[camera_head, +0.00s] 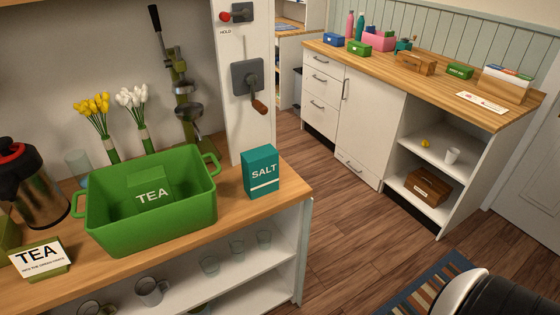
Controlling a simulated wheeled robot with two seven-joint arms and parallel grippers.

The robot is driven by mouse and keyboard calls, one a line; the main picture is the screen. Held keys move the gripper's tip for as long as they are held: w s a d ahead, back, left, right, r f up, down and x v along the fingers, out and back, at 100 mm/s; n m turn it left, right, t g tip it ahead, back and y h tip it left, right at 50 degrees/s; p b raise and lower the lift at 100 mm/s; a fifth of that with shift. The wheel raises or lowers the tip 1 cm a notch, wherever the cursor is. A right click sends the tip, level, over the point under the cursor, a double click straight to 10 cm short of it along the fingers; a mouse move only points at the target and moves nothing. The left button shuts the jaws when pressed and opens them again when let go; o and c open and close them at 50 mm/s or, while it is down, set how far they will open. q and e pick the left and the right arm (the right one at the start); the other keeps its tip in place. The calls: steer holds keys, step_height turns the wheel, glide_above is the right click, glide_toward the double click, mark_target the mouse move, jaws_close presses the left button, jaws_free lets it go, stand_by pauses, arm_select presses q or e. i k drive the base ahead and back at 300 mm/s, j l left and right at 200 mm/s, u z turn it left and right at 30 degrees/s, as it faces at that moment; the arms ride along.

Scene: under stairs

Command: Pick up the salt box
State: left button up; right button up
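The salt box (261,172) is a teal box with white "SALT" lettering. It stands upright near the right end of the wooden counter (237,208), just right of a green tub. Nothing is touching its front or right side. No gripper is clearly recognisable in the head view. A white and black rounded part shows at the bottom right edge, and I cannot tell what it belongs to.
A citrus press (184,98), flower vases (146,138) and a steel jug (40,190) stand behind and left. Glasses (237,249) sit on the shelf below. Wooden floor (350,235) is open to the right.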

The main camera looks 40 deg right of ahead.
mark_target(260, 166)
steer(key=z, duration=0.95)
